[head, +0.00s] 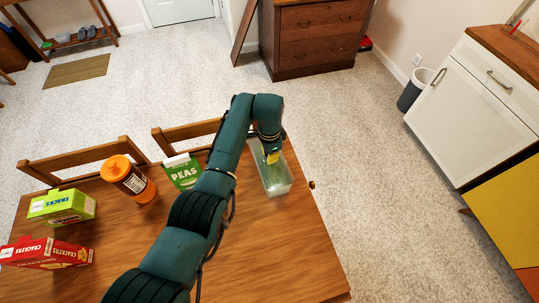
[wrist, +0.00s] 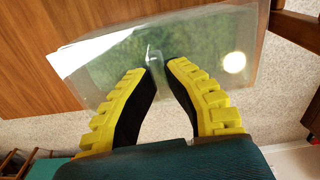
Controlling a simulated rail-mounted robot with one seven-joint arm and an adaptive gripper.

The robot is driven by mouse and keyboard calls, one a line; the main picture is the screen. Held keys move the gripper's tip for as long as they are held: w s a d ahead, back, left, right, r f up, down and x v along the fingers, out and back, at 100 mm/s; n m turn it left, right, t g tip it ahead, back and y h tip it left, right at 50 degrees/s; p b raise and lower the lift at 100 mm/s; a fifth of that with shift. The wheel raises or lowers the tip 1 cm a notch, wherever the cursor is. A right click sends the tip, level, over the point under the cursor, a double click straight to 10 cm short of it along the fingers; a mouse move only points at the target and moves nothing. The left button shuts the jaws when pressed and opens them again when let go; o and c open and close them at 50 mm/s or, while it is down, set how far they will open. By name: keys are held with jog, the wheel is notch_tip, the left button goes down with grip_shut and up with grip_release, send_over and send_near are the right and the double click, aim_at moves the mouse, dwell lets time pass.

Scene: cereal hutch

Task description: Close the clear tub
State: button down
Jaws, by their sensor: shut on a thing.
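The clear tub (head: 279,188) stands at the right end of the wooden table, with something green inside or seen through it. In the wrist view its clear top (wrist: 110,50) fills the area beyond the fingers, and a clear panel corner shows at its left, slightly skewed to the edge below it. My gripper (head: 272,157) is over the tub. In the wrist view my gripper (wrist: 156,68) is shut on a small clear tab (wrist: 153,56), apparently part of the lid. Glare and transparency hide whether the lid is seated.
A green peas box (head: 182,172), an orange-lidded jar (head: 128,180), a green snacks box (head: 62,206) and a red crackers box (head: 45,254) stand left of my arm. Two wooden chairs (head: 88,160) are at the table's far edge.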

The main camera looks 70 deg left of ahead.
jog(key=shift+m, duration=0.4)
notch_tip(320, 180, up, 6)
jog(key=p, duration=0.6)
jog(key=shift+w+d+r, duration=0.15)
notch_tip(320, 180, down, 4)
jog(key=b, duration=0.4)
jog(key=shift+f, duration=0.2)
jog(key=shift+f+b, duration=0.45)
jog(key=shift+f, duration=0.3)
jog(key=shift+f, duration=0.35)
dwell(0.8)
jog(key=c, duration=0.8)
grip_release()
jog(key=shift+p, duration=0.3)
notch_tip(320, 180, up, 6)
jog(key=p, duration=0.5)
jog(key=shift+p, duration=0.3)
